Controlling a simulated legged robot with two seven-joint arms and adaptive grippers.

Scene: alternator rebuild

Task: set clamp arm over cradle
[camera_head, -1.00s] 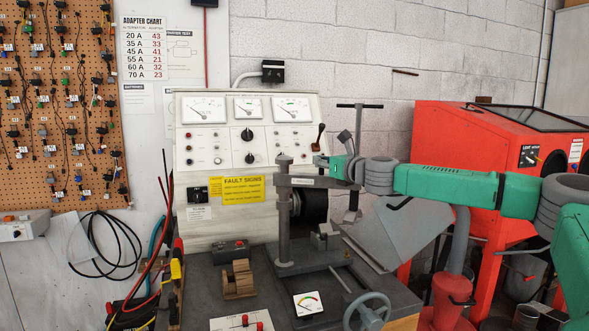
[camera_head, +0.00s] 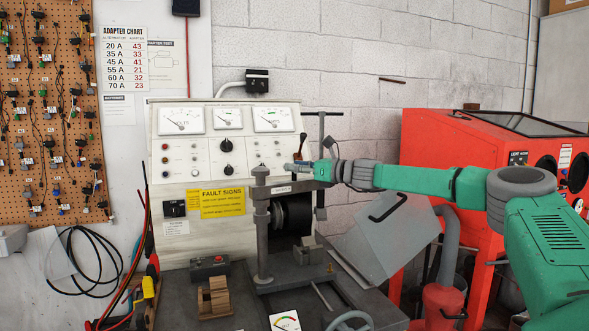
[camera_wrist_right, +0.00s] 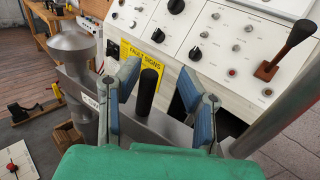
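The grey clamp arm (camera_head: 290,187) reaches right from the top of an upright post (camera_head: 262,235). Its far end meets a tall T-handled screw (camera_head: 322,140). A grey block that looks like the cradle (camera_head: 306,252) sits on the bench plate, lower than the arm; I cannot tell whether the arm is directly above it. My right gripper (camera_head: 298,168) is just above the arm. In the right wrist view its blue-padded fingers (camera_wrist_right: 160,92) are open, with a black upright handle (camera_wrist_right: 147,92) between them and visible gaps. The clamp arm (camera_wrist_right: 85,98) shows behind them. My left gripper is out of view.
The test panel (camera_head: 225,140) stands close behind the post. A wooden block (camera_head: 214,298) and a small grey box (camera_head: 209,268) lie left of the post. A handwheel (camera_head: 350,322) is at the front. The red cabinet (camera_head: 440,150) stands right.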

